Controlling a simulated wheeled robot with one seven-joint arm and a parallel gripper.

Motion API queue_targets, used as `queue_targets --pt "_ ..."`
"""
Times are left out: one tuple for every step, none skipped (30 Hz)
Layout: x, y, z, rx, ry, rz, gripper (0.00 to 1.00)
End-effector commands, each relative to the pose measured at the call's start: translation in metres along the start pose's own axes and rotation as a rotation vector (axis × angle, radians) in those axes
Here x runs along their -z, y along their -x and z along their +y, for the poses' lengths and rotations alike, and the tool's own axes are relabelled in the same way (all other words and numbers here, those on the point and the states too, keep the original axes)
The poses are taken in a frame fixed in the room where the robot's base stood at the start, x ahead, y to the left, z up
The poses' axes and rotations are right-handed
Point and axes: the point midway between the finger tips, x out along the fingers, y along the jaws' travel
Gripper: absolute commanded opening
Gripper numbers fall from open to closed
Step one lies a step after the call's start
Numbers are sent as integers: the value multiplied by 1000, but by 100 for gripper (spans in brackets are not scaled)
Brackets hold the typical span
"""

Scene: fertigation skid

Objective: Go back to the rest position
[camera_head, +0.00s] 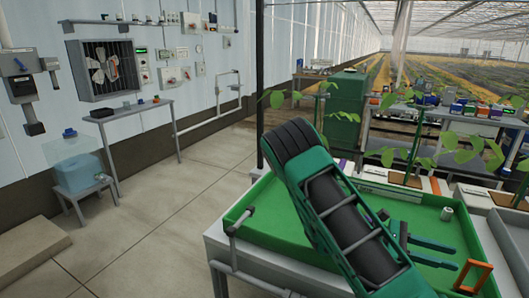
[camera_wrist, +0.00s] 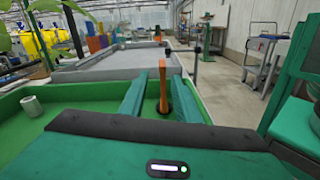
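My gripper (camera_head: 458,257) reaches low over the green tray at the right of the head view. In the wrist view its two green fingers (camera_wrist: 159,79) are spread apart, with clear gaps on both sides of an upright orange handle (camera_wrist: 162,92). The handle also shows in the head view as an orange loop (camera_head: 473,276) just beyond the fingertips. The gripper does not appear to touch it. My arm is bent down over the tray and hides part of it.
The green tray (camera_head: 262,200) has raised rims and holds a small pale cylinder (camera_head: 447,213), also in the wrist view (camera_wrist: 32,106). Leafy plants (camera_head: 410,150) stand behind it. A shelf with small boxes (camera_head: 470,108) is at the back right. Open floor (camera_head: 170,220) lies left.

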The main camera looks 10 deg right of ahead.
Motion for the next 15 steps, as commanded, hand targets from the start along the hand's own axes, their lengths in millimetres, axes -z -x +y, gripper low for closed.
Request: queue_targets --pt "0 -1 -1 9 -3 12 29" --pt "0 -2 -2 15 -5 21 29" --pt "0 -4 -3 26 -8 37 29" --pt "0 -5 -4 36 -12 53 29" --pt "0 -6 -6 48 -16 71 29" --pt "0 -8 -8 66 -22 99 29" --pt "0 -9 -10 80 -26 119 29" --pt "1 -10 -11 95 -32 141 29" --pt "1 -12 -14 114 -39 169 29" --pt "1 -13 -16 128 -44 189 29" --pt "1 -13 -18 140 -48 208 29" --pt "1 -13 -20 156 -55 234 29" --pt "0 -14 -22 168 -62 252 29" --pt "0 -15 -23 181 -68 270 29" --pt "0 -15 -25 197 -77 295 29"
